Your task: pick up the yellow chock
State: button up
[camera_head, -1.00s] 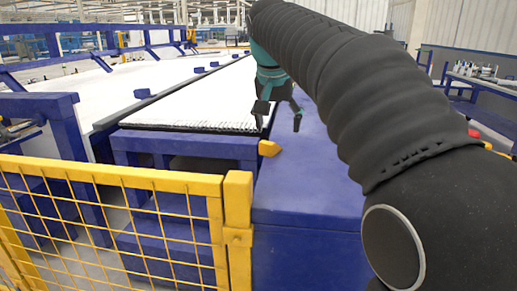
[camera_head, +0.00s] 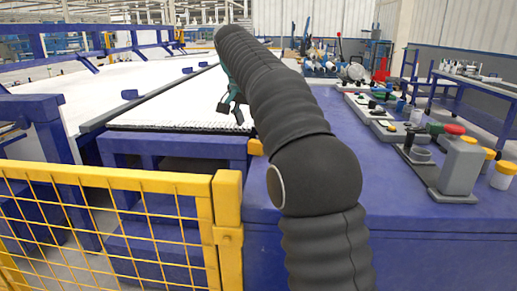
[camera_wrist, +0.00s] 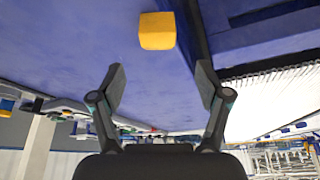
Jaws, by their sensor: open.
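The yellow chock (camera_head: 255,147) is a small block on the blue table's left edge in the head view, partly hidden by my arm. In the wrist view the yellow chock (camera_wrist: 157,31) lies on the blue surface beyond my fingertips, near the table's edge. My gripper (camera_wrist: 160,76) is open and empty, with its two fingers apart and not touching the chock. In the head view my gripper (camera_head: 231,103) hangs over the white slatted bed, to the left of and beyond the chock.
The blue table (camera_head: 400,205) has free room in front. Grey fixtures (camera_head: 458,168) with clamps and cups line its right side. A yellow mesh fence (camera_head: 110,220) stands at the front left. The white slatted bed (camera_head: 180,108) lies left of the table.

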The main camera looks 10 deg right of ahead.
aim_at(255, 147)
jog(key=shift+b+x, duration=0.7)
jog(key=shift+x, duration=3.15)
jog(key=shift+s+d, duration=0.1)
jog(key=shift+s, duration=0.05)
jog(key=shift+c, duration=0.2)
jog(key=c, duration=1.2)
